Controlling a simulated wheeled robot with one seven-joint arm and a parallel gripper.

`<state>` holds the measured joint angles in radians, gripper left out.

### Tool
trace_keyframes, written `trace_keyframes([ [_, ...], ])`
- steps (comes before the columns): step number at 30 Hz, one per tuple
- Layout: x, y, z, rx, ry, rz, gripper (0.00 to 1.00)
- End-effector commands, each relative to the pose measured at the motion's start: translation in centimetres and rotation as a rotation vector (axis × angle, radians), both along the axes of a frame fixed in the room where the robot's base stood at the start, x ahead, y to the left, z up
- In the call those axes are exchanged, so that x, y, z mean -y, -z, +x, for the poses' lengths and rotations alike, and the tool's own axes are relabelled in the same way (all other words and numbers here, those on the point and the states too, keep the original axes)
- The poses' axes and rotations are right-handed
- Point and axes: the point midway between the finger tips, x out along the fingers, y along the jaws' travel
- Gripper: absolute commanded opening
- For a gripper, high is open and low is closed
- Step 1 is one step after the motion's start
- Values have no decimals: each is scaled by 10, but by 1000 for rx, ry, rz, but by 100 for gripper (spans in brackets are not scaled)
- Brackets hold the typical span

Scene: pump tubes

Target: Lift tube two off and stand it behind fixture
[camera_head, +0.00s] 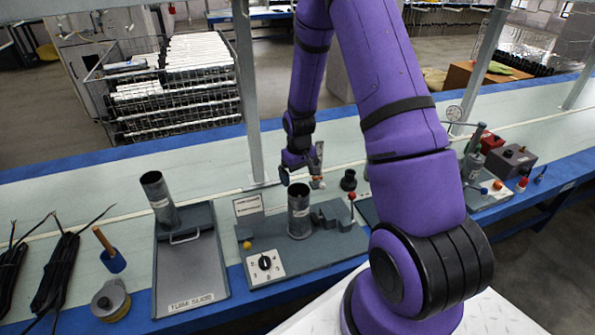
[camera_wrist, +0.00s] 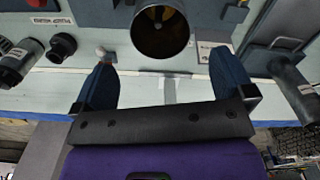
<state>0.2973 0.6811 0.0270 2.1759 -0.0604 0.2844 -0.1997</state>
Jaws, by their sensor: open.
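A grey metal tube (camera_head: 298,213) stands upright on the grey fixture plate (camera_head: 320,252), which has a dial on its front. Its open mouth (camera_wrist: 160,30) shows at the top of the wrist view. A second grey tube (camera_head: 160,200) with a pale label leans on the tray marked "tube slide" (camera_head: 185,275); this tube (camera_wrist: 295,82) is at the right of the wrist view. I cannot read which tube is two. My gripper (camera_head: 302,176) is open and empty, behind and above the upright tube. In the wrist view its fingers (camera_wrist: 165,57) are spread, with the tube beyond their tips.
A small sign (camera_head: 248,205) stands behind the fixture's left side. Grey stepped blocks (camera_head: 335,214) and a red-knobbed lever (camera_head: 352,205) are right of the tube. A black knob (camera_head: 348,180) stands behind. The pale bench strip behind the fixture is mostly clear. A post (camera_head: 248,90) rises there.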

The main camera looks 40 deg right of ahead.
Motion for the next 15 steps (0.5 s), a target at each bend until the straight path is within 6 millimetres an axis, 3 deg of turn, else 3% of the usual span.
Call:
trace_keyframes([
  [5,0,15,-1,-3,0,1,100],
  [15,0,70,-1,-4,1,1,100],
])
